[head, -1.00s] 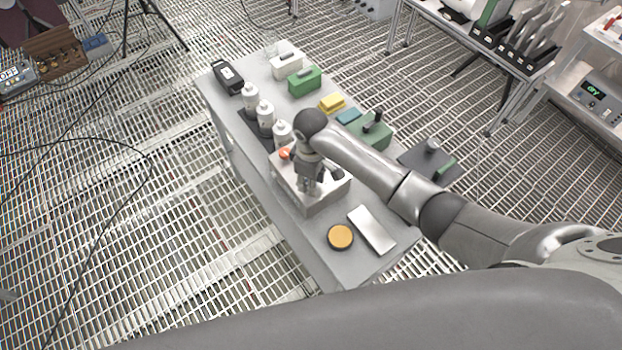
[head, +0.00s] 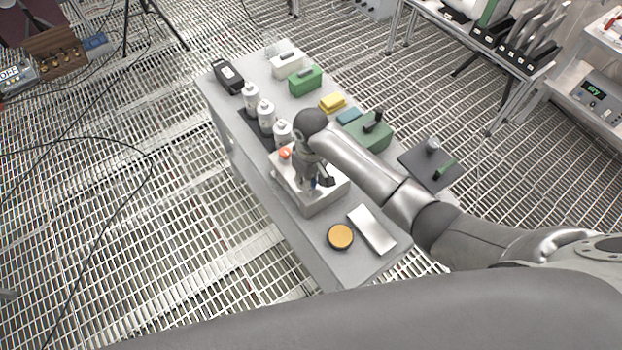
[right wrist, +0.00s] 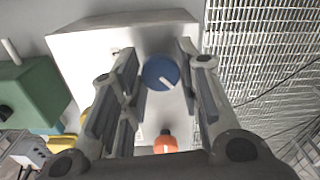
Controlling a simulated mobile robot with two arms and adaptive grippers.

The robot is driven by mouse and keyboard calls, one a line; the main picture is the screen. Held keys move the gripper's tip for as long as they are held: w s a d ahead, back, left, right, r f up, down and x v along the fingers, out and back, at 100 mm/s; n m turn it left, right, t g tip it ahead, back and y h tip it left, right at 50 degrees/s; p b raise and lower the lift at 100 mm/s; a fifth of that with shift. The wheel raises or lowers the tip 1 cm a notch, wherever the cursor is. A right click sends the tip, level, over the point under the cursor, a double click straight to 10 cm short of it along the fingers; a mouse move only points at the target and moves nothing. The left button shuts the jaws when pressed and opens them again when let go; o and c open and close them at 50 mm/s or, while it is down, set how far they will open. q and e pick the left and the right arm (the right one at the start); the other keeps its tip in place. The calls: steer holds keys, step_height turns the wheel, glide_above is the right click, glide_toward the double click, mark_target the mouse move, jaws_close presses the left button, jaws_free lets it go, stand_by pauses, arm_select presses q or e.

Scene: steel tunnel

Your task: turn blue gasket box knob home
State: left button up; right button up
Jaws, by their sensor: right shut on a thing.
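The pale box (head: 318,204) stands on the grey table, with an orange button (head: 285,152) at its far-left part. In the right wrist view the box's pale face (right wrist: 95,50) carries a round blue knob (right wrist: 160,72). A short white line on the knob points to the lower right in that view. My right gripper (head: 318,184) reaches down over the box and is shut on the blue knob, one finger on each side. In the head view the gripper hides most of the knob. The orange button (right wrist: 165,143) also shows in the right wrist view. My left gripper is not in view.
White bottles (head: 265,112) stand in a dark rack behind the box. A yellow round tin (head: 340,236) and a pale plate (head: 372,230) lie in front. A green case (head: 367,135) and a dark plate (head: 415,165) are to the right, near my right forearm.

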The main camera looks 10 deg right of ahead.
steer(key=shift+w+r, duration=0.15)
steer(key=o, duration=1)
step_height(320, 180, up, 12)
steer(key=shift+f, duration=0.1)
